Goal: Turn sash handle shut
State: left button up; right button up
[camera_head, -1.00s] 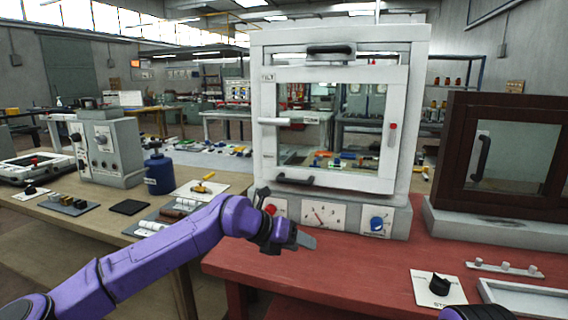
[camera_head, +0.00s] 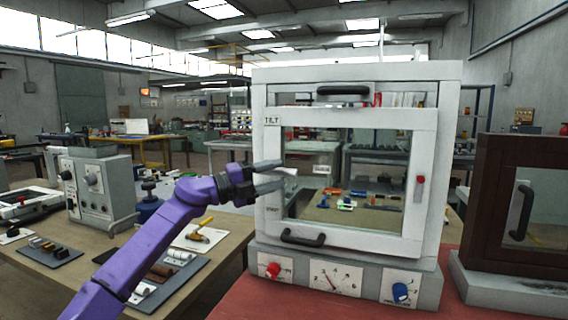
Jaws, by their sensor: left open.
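The white-framed window sash (camera_head: 347,117) sits upright in a light grey cabinet on the red table. Its pale sash handle (camera_head: 291,171) lies about level on the left side of the frame, its free end pointing right. A TILT label (camera_head: 272,120) is above it and another small label (camera_head: 272,213) is below it. My left gripper (camera_head: 281,177) comes from the left and is open, its two grey fingers at the handle, one higher and one lower. The fingers hide the handle's pivot, and I cannot tell whether they touch it. My right gripper is not in view.
Black bar grips are at the cabinet's top (camera_head: 343,91) and the sash's bottom (camera_head: 302,238). A red knob (camera_head: 272,270), dial (camera_head: 336,278) and blue knob (camera_head: 400,292) sit below. A dark brown cabinet (camera_head: 495,188) stands right. The left bench (camera_head: 60,279) holds instruments.

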aim_at(279, 174)
pick_arm(q)
jog(key=p+x, duration=0.1)
jog(key=x, duration=0.2)
jog(key=shift+w+a+r, duration=0.1)
jog(key=shift+w, duration=0.05)
jog(key=shift+d+p, duration=0.2)
jog(key=shift+p, duration=0.1)
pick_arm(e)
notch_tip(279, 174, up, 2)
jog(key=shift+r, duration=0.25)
pick_arm(q)
jog(key=shift+w, duration=0.1)
grip_shut()
